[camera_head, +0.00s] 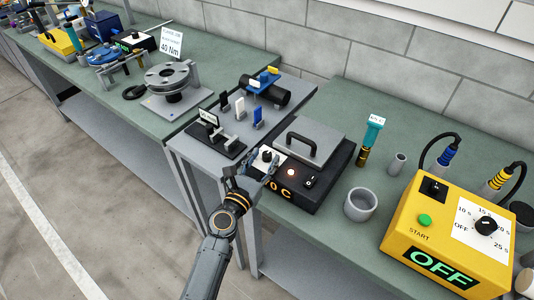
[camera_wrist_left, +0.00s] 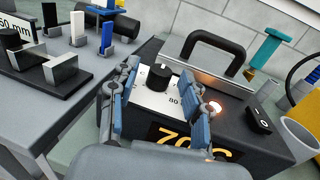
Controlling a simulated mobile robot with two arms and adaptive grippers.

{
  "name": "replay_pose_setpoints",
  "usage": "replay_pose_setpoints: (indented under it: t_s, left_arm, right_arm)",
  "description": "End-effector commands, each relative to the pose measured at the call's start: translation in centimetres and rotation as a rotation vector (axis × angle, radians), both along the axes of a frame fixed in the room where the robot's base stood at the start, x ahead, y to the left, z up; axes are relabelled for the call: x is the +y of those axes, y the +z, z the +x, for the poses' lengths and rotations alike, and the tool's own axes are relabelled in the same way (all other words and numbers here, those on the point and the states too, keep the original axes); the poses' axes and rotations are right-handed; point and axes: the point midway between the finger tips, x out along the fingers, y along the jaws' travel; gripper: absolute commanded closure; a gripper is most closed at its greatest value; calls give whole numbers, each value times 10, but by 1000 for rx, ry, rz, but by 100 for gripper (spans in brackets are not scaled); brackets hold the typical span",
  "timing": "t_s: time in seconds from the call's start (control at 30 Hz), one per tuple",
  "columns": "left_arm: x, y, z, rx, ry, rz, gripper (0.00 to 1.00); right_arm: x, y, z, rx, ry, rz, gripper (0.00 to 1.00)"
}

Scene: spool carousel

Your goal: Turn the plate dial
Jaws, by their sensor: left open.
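The plate dial is a black knob (camera_head: 267,155) on a white scale panel at the left of the black hot plate (camera_head: 309,188). In the left wrist view the knob (camera_wrist_left: 160,76) stands between the fingertips of my left gripper (camera_wrist_left: 158,84). The gripper is open, with a blue-padded finger on each side; whether either pad touches the knob I cannot tell. In the head view my left gripper (camera_head: 260,165) reaches over the panel and hides part of it. The orange display (camera_wrist_left: 190,143) reads about 70 C, partly covered. My right gripper is not in view.
A black handle (camera_head: 302,143) stands on the grey lid behind the dial. A lit lamp (camera_head: 291,172) and black switch (camera_head: 311,182) sit right of it. A grey cup (camera_head: 360,204) and yellow timer box (camera_head: 446,238) reading OFF stand farther right. A gauge block stand (camera_head: 216,138) is left.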

Motion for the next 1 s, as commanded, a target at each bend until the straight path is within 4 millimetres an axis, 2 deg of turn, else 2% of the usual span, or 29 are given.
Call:
replay_pose_setpoints:
  t_s: [0.2,0.53,0.57,0.77,0.8,1.0]
  left_arm:
    - [-9,-1,19,0,-1,0,52]
    - [-10,-1,22,1,0,0,52]
    - [-10,-1,22,1,0,0,56]
    - [-10,-1,22,1,-1,0,97]
    - [-10,-1,22,1,-1,0,100]
    - [-10,-1,22,0,-8,1,100]
  right_arm:
    - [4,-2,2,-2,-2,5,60]
    - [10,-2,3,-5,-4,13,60]
    - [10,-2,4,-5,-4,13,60]
    - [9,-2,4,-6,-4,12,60]
    - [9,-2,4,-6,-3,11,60]
    - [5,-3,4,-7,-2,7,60]
